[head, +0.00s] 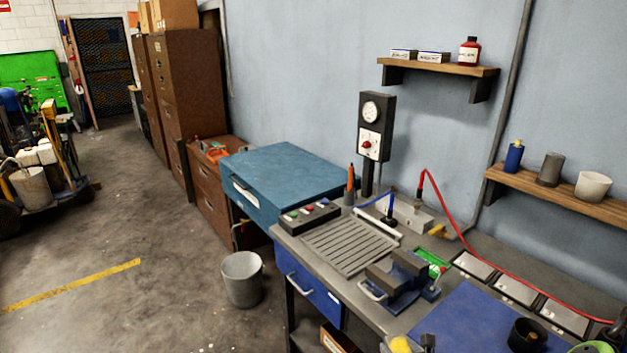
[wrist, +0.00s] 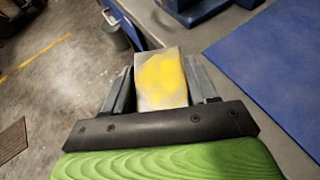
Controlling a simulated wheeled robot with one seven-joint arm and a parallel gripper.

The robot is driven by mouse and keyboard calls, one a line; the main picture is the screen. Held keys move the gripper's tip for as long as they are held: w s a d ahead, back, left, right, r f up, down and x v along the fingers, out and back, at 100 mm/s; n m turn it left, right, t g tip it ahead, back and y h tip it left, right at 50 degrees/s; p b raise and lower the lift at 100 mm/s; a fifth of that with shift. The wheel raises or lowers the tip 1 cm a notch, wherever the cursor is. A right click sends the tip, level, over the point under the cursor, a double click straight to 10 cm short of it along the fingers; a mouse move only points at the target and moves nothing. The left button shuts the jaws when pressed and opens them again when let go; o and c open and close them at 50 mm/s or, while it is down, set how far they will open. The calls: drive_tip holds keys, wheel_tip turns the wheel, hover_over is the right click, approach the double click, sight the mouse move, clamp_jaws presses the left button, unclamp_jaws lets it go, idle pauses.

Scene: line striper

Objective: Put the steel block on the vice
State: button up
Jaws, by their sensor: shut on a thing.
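The steel block (wrist: 160,80), pale grey with a large yellow patch, is held between the two grey fingers of my gripper (wrist: 161,85) in the wrist view. My gripper is shut on it. In the head view only a yellow bit of the block (head: 400,345) shows at the bottom edge; most of my gripper is out of that view. The vice (head: 392,286), blue with dark grey jaws and a pale handle, stands on the grey bench. Part of its blue body (wrist: 200,14) shows at the top of the wrist view, beyond the block and apart from it.
A blue mat (head: 478,318) lies right of the vice, with a black cup (head: 527,336) on it. A slotted grey plate (head: 349,246) lies behind the vice. Several trays line the back right. A red hose (head: 480,255) crosses there. A bucket (head: 243,279) stands on the floor left.

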drive_tip(key=w+a+f+m+h, duration=0.1)
drive_tip(key=a+f, duration=0.1)
drive_tip(key=a, duration=0.3)
drive_tip(key=shift+w+a+f+h, duration=0.2)
drive_tip(key=shift+w+a+h, duration=0.1)
drive_tip(key=shift+h, duration=0.1)
drive_tip(key=shift+d+m, duration=0.2)
drive_tip(key=shift+m, duration=0.1)
